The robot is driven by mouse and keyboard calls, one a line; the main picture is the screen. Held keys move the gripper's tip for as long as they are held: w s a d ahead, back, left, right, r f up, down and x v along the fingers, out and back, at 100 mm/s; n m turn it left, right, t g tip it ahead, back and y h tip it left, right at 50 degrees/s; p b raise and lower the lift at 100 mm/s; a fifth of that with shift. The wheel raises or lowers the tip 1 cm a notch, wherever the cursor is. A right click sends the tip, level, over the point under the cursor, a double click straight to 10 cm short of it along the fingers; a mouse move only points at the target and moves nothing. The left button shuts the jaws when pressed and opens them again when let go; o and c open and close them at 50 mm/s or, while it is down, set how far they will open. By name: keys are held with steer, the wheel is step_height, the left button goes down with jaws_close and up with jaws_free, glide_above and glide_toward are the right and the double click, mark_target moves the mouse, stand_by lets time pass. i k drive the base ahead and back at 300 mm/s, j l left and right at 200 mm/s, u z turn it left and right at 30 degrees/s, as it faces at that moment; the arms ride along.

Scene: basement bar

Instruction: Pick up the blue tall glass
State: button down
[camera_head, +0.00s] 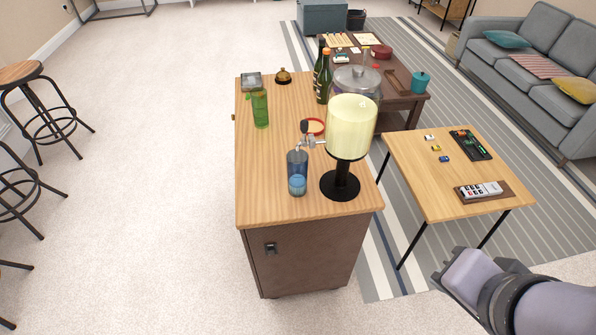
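The blue tall glass (297,161) stands upright near the front of the wooden cabinet top (262,185). It is under or close by the tap of a drink dispenser (350,128); I cannot tell which. My gripper (442,278) is at the lower right, out over the floor, well apart from the glass and to the right of the cabinet. Its fingers are too unclear to tell whether they are open.
The floor at left is clear beyond the stools (40,105).

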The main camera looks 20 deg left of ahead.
mark_target(297, 175)
steer(key=i+j+u, duration=0.25)
steer(key=i+j, duration=0.2)
steer(key=i+j+u, duration=0.3)
steer(key=i, duration=0.3)
